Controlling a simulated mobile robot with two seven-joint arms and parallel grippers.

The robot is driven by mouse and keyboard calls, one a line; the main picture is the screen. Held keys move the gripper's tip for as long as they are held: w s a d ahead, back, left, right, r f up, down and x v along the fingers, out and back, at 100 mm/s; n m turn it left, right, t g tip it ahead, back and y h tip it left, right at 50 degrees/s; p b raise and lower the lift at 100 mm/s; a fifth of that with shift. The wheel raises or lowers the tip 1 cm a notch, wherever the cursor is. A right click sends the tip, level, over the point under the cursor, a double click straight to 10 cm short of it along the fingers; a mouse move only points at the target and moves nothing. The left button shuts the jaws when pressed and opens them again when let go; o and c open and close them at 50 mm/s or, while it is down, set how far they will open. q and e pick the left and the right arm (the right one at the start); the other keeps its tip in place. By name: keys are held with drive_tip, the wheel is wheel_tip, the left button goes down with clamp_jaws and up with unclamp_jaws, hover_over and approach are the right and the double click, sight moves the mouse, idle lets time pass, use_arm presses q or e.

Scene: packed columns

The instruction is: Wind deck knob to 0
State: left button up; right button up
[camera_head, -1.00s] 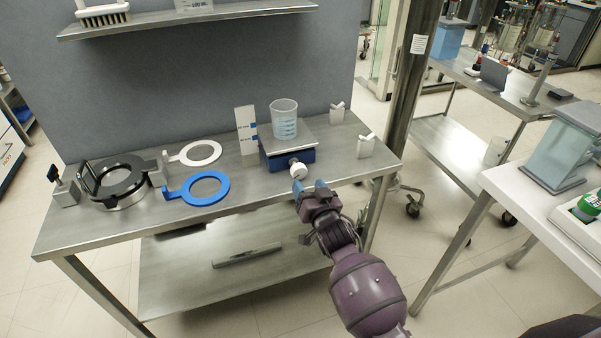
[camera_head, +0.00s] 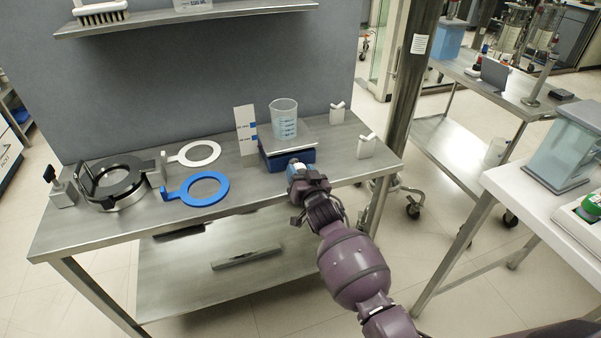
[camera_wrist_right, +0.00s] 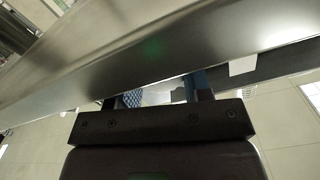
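A blue deck unit (camera_head: 272,162) with a steel top plate (camera_head: 303,143) stands on the steel table. A clear beaker (camera_head: 284,120) with pale blue liquid sits on the plate. A white marked scale card (camera_head: 245,130) stands at the unit's left. My right gripper (camera_head: 294,168) is at the unit's front face, where it covers the white knob. In the right wrist view its blue-padded fingers (camera_wrist_right: 165,95) are apart, with a pale patch between them; I cannot tell whether they grip the knob. My left gripper is not in view.
A blue ring (camera_head: 183,198), a white ring (camera_head: 178,159) and a black ring stand (camera_head: 115,188) are on the table's left half. Two small white-topped blocks (camera_head: 366,147) stand at the right.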

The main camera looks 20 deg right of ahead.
drive_tip(key=c, duration=0.3)
drive_tip(key=shift+n, duration=0.3)
drive_tip(key=n, duration=0.4)
drive_tip(key=shift+a+n, duration=0.1)
drive_tip(key=shift+n, duration=0.6)
drive_tip(key=o, duration=0.7)
drive_tip(key=shift+c, duration=0.2)
drive_tip(key=shift+s+p, duration=0.1)
drive_tip(key=shift+p, duration=0.2)
